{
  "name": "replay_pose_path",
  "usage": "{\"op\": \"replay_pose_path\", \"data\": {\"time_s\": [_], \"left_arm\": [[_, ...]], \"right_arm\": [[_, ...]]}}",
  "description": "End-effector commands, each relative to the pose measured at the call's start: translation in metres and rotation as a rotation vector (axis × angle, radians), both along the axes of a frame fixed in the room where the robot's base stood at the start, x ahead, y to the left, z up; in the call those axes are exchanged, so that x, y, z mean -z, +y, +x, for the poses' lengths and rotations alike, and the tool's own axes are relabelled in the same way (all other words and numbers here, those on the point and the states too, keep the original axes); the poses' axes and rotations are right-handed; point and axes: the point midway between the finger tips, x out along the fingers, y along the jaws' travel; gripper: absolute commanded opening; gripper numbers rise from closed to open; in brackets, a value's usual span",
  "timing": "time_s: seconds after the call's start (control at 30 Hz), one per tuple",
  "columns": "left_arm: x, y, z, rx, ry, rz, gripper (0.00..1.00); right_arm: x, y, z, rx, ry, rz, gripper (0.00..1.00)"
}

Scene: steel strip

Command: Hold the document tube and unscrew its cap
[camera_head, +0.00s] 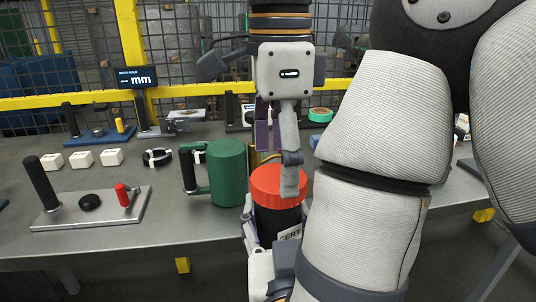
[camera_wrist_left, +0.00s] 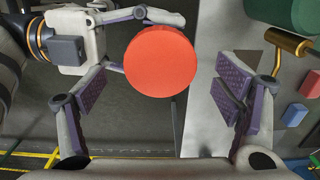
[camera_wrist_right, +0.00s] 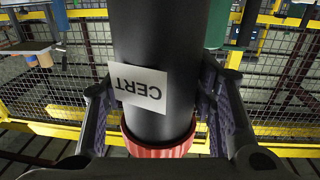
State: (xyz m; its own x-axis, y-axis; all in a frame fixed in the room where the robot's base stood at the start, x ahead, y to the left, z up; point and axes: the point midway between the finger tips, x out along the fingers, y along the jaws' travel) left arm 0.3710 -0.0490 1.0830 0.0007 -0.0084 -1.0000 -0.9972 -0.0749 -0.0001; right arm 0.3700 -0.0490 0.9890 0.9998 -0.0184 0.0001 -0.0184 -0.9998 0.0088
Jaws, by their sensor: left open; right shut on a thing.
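The document tube (camera_head: 277,222) is a black cylinder with a white CERT label, upright in the head view. Its red ribbed cap (camera_head: 279,183) is at the top. My right gripper (camera_wrist_right: 155,105) is shut around the black body; in the right wrist view the tube (camera_wrist_right: 158,50) shows with its label upside down and the red cap (camera_wrist_right: 160,146) at the bottom. My left gripper (camera_head: 277,165) is open, pointing down at the cap. In the left wrist view the cap (camera_wrist_left: 160,61) lies between its spread fingers, towards the top, apart from both pads.
A grey bench (camera_head: 150,215) carries a green cylinder (camera_head: 227,172) close left of the tube, a plate with a black handle and red knob (camera_head: 124,195), white blocks (camera_head: 82,158) and a green tape roll (camera_head: 320,115). A yellow-railed mesh fence stands behind. My right arm hides the right part.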

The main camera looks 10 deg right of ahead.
Motion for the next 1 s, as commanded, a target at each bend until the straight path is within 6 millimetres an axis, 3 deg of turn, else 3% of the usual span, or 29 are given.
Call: {"op": "replay_pose_path", "data": {"time_s": [0.2,0.43,0.67,0.77,1.0], "left_arm": [[0.022,0.0,0.0,-0.002,-0.001,-0.001,0.84],[0.023,0.0,0.0,-0.004,-0.002,-0.001,0.84],[0.023,0.0,0.0,-0.004,-0.002,-0.001,0.34],[0.023,0.0,0.0,-0.023,-0.002,0.0,0.32],[0.023,0.0,0.0,-0.515,0.0,0.004,0.32]], "right_arm": [[-0.001,0.0,0.0,0.0,-0.002,0.0,0.0],[-0.001,0.0,0.0,0.0,-0.002,0.0,0.0],[-0.001,0.0,0.0,0.0,-0.002,0.0,0.0],[-0.001,0.0,0.0,0.0,-0.002,0.001,0.0],[-0.001,0.0,0.0,0.0,-0.003,0.001,0.0]]}}
